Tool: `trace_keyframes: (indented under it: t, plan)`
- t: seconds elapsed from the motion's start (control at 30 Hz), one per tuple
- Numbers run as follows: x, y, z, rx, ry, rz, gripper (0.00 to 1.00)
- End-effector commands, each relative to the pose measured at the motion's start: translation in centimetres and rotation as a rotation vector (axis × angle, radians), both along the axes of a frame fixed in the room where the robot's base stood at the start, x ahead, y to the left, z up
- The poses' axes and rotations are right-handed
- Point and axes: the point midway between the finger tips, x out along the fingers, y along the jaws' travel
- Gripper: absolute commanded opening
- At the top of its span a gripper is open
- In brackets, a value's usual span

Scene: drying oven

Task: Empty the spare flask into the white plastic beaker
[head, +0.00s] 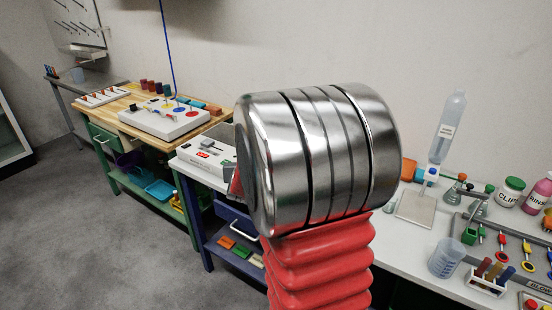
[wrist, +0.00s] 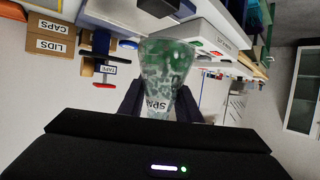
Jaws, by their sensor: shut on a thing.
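In the wrist view, my gripper (wrist: 160,108) is shut on the spare flask (wrist: 166,65), a clear vessel with a label reading "SPA". Green shows through the flask's wide end; I cannot tell how much of it is contents. In the head view, the white plastic beaker (head: 446,257) stands upright on the white bench at the lower right, a translucent cup with marks on its side. My arm fills the middle of the head view and hides the gripper and flask there. The beaker cannot be made out in the wrist view.
Near the beaker are a rack of coloured tubes (head: 489,275), a stand plate (head: 416,208), a tall wash bottle (head: 447,126), small flasks and a jar labelled CLIPS (head: 510,191). A board with coloured parts lies to the right. Open floor (head: 90,225) shows at left.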

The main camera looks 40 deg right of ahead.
Motion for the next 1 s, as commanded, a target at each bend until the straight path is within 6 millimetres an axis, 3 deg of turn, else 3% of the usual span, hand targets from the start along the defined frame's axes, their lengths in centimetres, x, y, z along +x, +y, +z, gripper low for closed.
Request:
trace_keyframes:
  t: [0.4, 0.8, 1.0]
  plan:
    - [4.7, 10.9, -2.2, 0.0, 0.001, 0.306, 0.06]
    - [6.4, 23.5, -5.3, 0.002, 0.002, 0.629, 0.06]
    - [6.4, 26.0, -5.9, 0.0, -0.001, 0.696, 0.06]
